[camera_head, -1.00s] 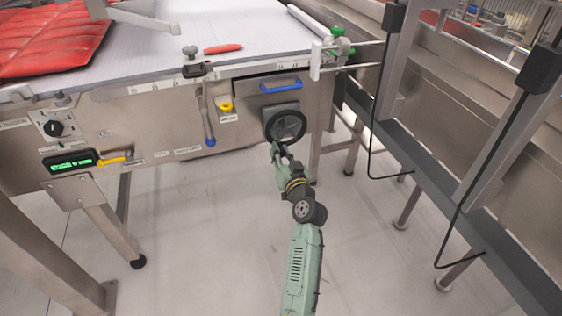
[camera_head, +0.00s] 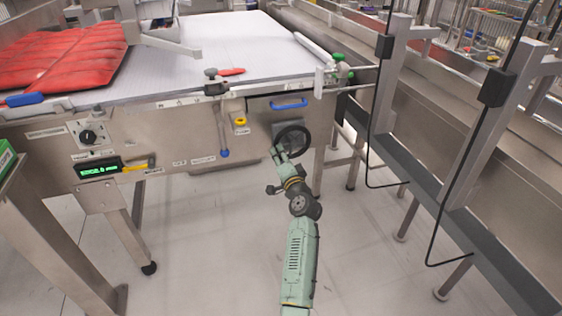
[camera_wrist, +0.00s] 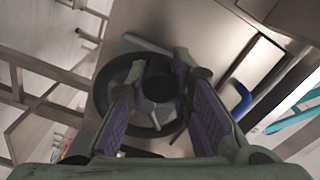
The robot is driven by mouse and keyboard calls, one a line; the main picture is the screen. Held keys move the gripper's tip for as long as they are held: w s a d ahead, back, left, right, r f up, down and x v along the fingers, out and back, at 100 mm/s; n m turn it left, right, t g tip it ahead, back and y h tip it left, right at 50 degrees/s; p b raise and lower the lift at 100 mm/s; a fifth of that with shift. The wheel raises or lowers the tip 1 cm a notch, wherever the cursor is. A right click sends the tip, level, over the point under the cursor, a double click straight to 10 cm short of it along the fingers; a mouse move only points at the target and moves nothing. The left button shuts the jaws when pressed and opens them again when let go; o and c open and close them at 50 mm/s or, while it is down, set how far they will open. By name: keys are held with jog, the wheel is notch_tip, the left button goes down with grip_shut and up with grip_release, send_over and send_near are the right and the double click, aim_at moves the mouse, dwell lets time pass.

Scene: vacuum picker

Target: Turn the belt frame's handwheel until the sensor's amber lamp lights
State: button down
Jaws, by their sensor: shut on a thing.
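The black handwheel (camera_head: 304,134) sits on the front panel of the steel belt frame (camera_head: 185,135), below a blue handle. My gripper (camera_head: 279,154) is at the wheel's lower left side in the head view. In the wrist view the wheel (camera_wrist: 104,88) lies behind my gripper (camera_wrist: 158,78), whose two fingers close around a dark round part of it. The fingers hide part of the wheel. I cannot make out the sensor's lamp or any amber light.
A green-lit display (camera_head: 98,170) and a black knob (camera_head: 89,136) are on the panel's left. A blue-tipped lever (camera_head: 224,152) hangs left of the wheel. Steel posts with black cables (camera_head: 385,130) stand to the right.

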aim_at(279, 139)
notch_tip(279, 139, up, 2)
jog(key=m+p, duration=0.2)
jog(key=m, duration=0.1)
jog(key=shift+r+m+p, duration=0.2)
jog(key=shift+m+p, duration=0.1)
jog(key=shift+p, duration=0.05)
jog(key=shift+w+d+r+m+p, duration=0.1)
jog(key=shift+r+m+p, duration=0.2)
jog(key=shift+m+p, duration=0.3)
jog(key=shift+s+d+r+m+p, duration=0.15)
jog(key=shift+r+m+p, duration=0.15)
jog(key=shift+m, duration=0.5)
jog(key=shift+w+d+r+m+p, duration=0.15)
jog(key=shift+r+m+p, duration=0.1)
jog(key=shift+m+p, duration=0.4)
jog(key=c, duration=1.5)
grip_release()
jog(key=shift+c, duration=0.2)
jog(key=shift+s+d+f, duration=0.1)
jog(key=shift+s+d, duration=0.05)
jog(key=shift+s, duration=0.15)
jog(key=v, duration=1.1)
jog(key=shift+s, duration=0.15)
